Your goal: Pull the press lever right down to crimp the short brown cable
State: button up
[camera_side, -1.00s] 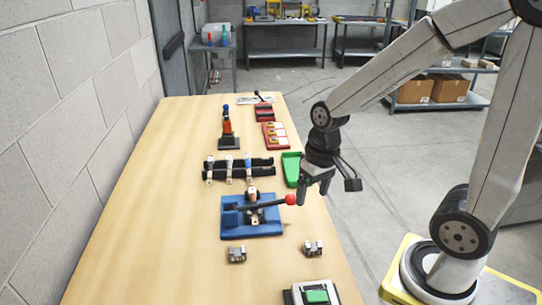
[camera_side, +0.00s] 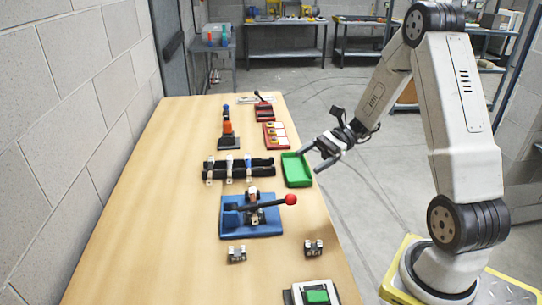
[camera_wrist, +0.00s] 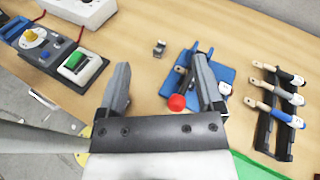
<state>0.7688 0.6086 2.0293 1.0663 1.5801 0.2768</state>
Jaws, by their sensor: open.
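The press has a blue base (camera_side: 234,220) with a black lever (camera_side: 268,204) ending in a red knob (camera_side: 290,199). In the side view the lever lies near level, tilted slightly up toward the knob. My gripper (camera_side: 318,157) is open and empty, above and beyond the knob, apart from it. In the wrist view the red knob (camera_wrist: 177,102) shows between the fingers of my gripper (camera_wrist: 162,66), and one finger hides part of the press (camera_wrist: 226,73). I cannot tell whether the short brown cable is in the press.
A black rack (camera_side: 263,168) holds several cable ends behind the press. A green tray (camera_side: 297,170) is near the gripper. Small metal blocks (camera_side: 237,254) (camera_side: 313,248) and a green-button box (camera_side: 316,296) sit in front. Red trays (camera_side: 275,135) and an orange-topped stand (camera_side: 228,136) are farther back.

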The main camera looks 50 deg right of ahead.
jog(key=d+m+t+y, duration=0.1)
jog(key=d+m+t, duration=0.2)
jog(key=d+t, duration=0.15)
send_near(291, 200)
jog(key=shift+w+a+f+g, duration=0.15)
jog(key=shift+w+f, duration=0.1)
jog(key=shift+w, duration=0.3)
jog(key=shift+w+a+f+g, duration=0.15)
jog(key=shift+w+f, duration=0.1)
jog(key=shift+w, duration=0.25)
jog(key=shift+x, duration=3.9)
grip_shut()
